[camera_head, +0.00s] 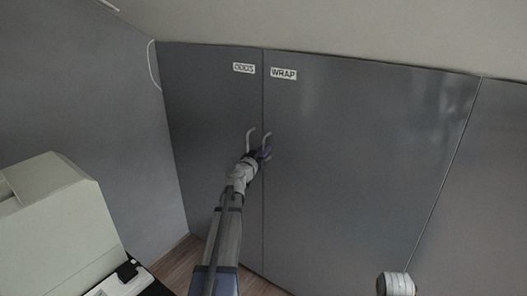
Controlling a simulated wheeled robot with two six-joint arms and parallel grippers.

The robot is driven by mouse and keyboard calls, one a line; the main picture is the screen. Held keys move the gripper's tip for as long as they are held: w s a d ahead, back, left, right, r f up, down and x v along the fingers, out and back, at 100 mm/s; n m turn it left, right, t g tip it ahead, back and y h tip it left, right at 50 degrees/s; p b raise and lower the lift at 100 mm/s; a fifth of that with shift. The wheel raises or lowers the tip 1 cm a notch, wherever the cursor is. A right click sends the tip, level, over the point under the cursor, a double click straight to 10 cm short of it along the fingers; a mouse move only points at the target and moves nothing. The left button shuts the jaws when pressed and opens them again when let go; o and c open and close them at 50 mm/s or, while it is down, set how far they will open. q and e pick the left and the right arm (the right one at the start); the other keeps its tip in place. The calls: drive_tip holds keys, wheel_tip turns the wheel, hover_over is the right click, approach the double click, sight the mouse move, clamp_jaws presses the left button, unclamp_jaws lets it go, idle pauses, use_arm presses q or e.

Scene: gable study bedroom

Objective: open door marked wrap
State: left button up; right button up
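The door marked WRAP (350,160) is a tall grey panel in the head view, with a white WRAP label at its upper left corner. It looks shut, flush with the neighbouring panels. Its pale handle (268,137) is near its left edge. My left gripper (263,153) is at the lower part of this handle. The fingers are small and dark here, so I cannot tell whether they are closed on it. My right gripper is not in view.
The door marked ODDS (210,140) adjoins on the left, with its own handle (250,138) close beside my gripper. A pale boxy piece (55,225) stands at the lower left. Wood floor (180,264) shows below, and a sloped ceiling above.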

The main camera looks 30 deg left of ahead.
use_arm(q)
clamp_jaws()
idle(1.0)
